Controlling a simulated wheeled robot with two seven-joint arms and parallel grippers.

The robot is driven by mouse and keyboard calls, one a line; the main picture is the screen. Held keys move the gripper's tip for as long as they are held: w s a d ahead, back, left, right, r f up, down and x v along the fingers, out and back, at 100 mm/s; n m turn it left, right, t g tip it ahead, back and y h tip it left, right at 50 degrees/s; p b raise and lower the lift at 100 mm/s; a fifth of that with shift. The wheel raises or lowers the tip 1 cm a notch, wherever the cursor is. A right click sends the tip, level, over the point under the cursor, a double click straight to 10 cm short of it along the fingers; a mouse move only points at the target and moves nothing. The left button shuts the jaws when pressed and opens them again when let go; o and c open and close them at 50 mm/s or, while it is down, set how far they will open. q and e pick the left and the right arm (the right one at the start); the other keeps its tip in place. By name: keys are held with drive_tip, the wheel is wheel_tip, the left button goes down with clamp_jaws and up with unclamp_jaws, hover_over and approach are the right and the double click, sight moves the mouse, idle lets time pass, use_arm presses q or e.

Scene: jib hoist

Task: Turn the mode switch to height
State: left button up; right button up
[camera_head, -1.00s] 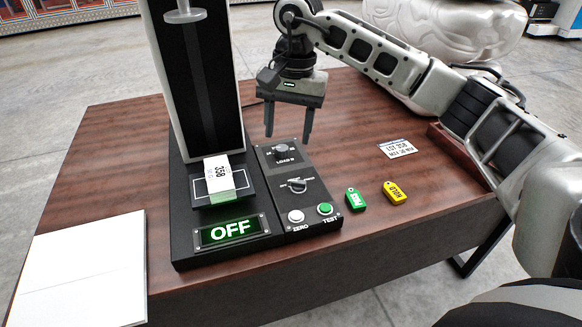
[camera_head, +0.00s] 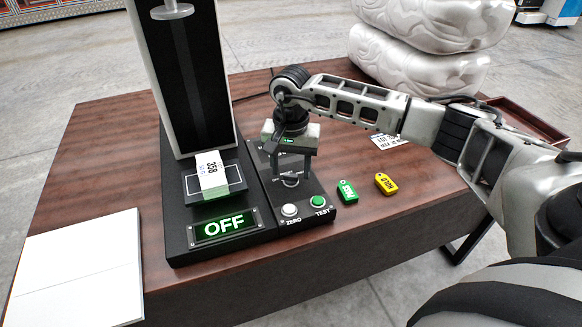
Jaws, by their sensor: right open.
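The control panel (camera_head: 299,213) stands beside the black test stand. Its lower rotary knob (camera_head: 291,183) lies between and just below the fingers of my right gripper (camera_head: 291,175). The gripper is open, pointing down, with a finger on either side of the knob; I cannot tell whether they touch it. The upper knob and most panel markings are hidden behind the gripper. The white ZERO button (camera_head: 290,210) and green TEST button (camera_head: 317,201) sit at the panel's front. The stand's display (camera_head: 224,226) reads OFF in green. My left gripper is not in view.
A white block labelled 358 (camera_head: 211,176) sits on the stand's plate. White sheets (camera_head: 80,265) lie front left.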

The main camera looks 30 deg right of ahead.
drive_tip(key=shift+f, duration=0.5)
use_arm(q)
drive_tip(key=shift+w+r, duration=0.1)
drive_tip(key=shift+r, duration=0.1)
use_arm(e)
drive_tip(key=c, duration=1)
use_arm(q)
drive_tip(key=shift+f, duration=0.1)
use_arm(e)
drive_tip(key=shift+m, duration=0.4)
drive_tip(key=m+b, duration=0.1)
drive_tip(key=m, duration=0.4)
drive_tip(key=shift+m, duration=0.3)
drive_tip(key=shift+s+m+b, duration=0.1)
drive_tip(key=shift+m+b, duration=0.25)
drive_tip(key=shift+m, duration=0.85)
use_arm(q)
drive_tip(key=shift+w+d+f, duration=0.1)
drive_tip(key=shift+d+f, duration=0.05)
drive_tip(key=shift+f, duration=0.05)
use_arm(e)
drive_tip(key=shift+m, duration=1.5)
drive_tip(key=shift+r, duration=0.1)
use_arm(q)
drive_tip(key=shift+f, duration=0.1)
